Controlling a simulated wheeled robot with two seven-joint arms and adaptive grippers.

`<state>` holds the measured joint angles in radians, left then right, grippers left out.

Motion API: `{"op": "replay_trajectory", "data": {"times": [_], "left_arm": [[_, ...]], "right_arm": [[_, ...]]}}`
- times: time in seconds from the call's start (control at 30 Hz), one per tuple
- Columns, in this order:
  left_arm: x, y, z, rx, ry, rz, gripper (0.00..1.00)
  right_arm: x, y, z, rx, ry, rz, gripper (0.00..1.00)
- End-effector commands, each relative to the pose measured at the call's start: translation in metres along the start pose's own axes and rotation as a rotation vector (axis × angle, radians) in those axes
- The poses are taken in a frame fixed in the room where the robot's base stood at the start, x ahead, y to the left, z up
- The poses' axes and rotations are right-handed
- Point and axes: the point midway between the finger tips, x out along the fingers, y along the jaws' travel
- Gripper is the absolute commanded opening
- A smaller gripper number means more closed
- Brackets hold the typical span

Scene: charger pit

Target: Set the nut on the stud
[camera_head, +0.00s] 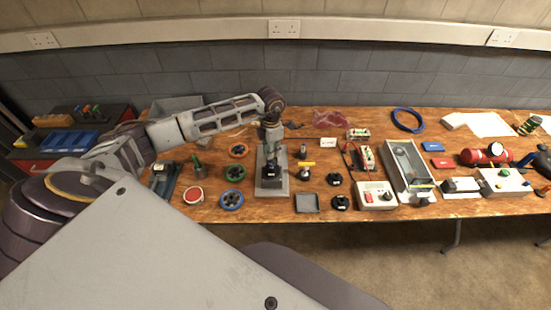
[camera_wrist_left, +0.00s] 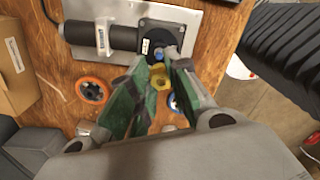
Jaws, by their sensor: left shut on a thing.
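My left gripper (camera_head: 270,168) is over the grey base plate (camera_head: 271,190) near the middle of the bench. In the left wrist view its green-padded fingers (camera_wrist_left: 160,68) are shut on a small yellow nut (camera_wrist_left: 159,77). The plate (camera_wrist_left: 188,18) there carries a black cylindrical body with a square black flange (camera_wrist_left: 158,37). A small blue part (camera_wrist_left: 158,55) shows at the flange, just beyond the nut; I cannot tell whether it is the stud or whether the nut touches it. My right gripper is not in view.
Small black parts, a grey tray (camera_head: 307,203) and a white control box (camera_head: 376,195) lie to the right. A cardboard box (camera_wrist_left: 18,65) shows in the wrist view.

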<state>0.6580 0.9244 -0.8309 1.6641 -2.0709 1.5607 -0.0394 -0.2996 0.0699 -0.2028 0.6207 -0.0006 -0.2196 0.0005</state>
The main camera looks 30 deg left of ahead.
Motion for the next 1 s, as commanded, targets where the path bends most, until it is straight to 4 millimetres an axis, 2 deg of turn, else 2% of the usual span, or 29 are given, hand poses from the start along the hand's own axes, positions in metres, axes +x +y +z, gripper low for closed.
{"op": "replay_trajectory", "data": {"times": [0.33,1.0], "left_arm": [[0.001,0.001,0.004,0.168,0.0,0.001,0.02],[0.005,0.001,0.004,0.182,0.0,0.0,0.02]], "right_arm": [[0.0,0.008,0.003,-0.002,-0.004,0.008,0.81],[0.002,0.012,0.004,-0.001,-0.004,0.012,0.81]]}}
